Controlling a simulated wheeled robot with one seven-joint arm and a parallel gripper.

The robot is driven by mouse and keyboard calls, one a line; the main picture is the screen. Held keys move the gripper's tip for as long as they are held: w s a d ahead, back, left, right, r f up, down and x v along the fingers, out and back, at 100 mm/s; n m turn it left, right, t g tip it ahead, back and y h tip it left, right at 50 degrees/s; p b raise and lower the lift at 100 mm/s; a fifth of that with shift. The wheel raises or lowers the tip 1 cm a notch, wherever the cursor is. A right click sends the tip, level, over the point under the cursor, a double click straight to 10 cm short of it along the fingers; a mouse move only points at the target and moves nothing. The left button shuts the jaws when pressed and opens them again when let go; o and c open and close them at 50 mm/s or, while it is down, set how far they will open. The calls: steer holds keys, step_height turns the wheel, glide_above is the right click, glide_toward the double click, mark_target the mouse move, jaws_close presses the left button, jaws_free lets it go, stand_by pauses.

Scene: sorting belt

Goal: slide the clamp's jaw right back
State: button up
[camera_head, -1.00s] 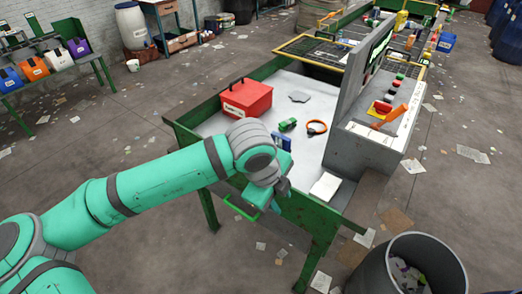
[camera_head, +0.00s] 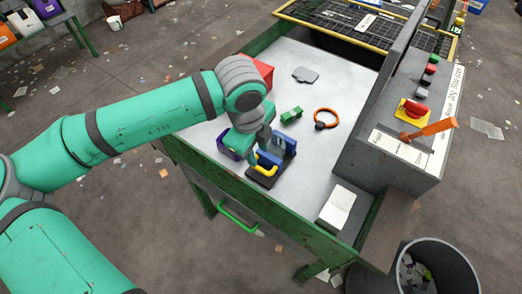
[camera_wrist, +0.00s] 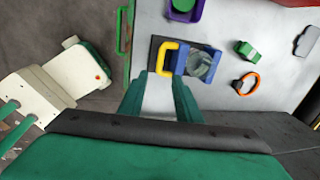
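The clamp is a blue vise-like piece (camera_head: 288,147) with a yellow handle (camera_head: 267,160) on a dark base, near the table's front edge. In the wrist view its blue body (camera_wrist: 181,61) and yellow handle (camera_wrist: 164,58) lie just beyond the fingertips. A grey roundish thing (camera_wrist: 201,66) sits within the blue part; what it is I cannot tell. My gripper (camera_wrist: 161,84) is open, its two teal fingers apart with nothing seen between them. In the head view my gripper (camera_head: 266,142) is over the clamp and partly hides it; contact cannot be told.
A purple container (camera_head: 228,146) stands left of the clamp, close to my wrist. A green block (camera_head: 291,115), an orange ring (camera_head: 325,119) and a grey plate (camera_head: 305,75) lie behind. A white pad (camera_head: 337,207) and the control box (camera_head: 390,150) are at right.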

mark_target(262, 169)
steer(key=f, duration=0.3)
steer(key=w+f, duration=0.1)
steer(key=f, duration=0.3)
steer(key=d+f, duration=0.1)
steer(key=f, duration=0.2)
steer(key=shift+w+f, duration=0.3)
jaws_close()
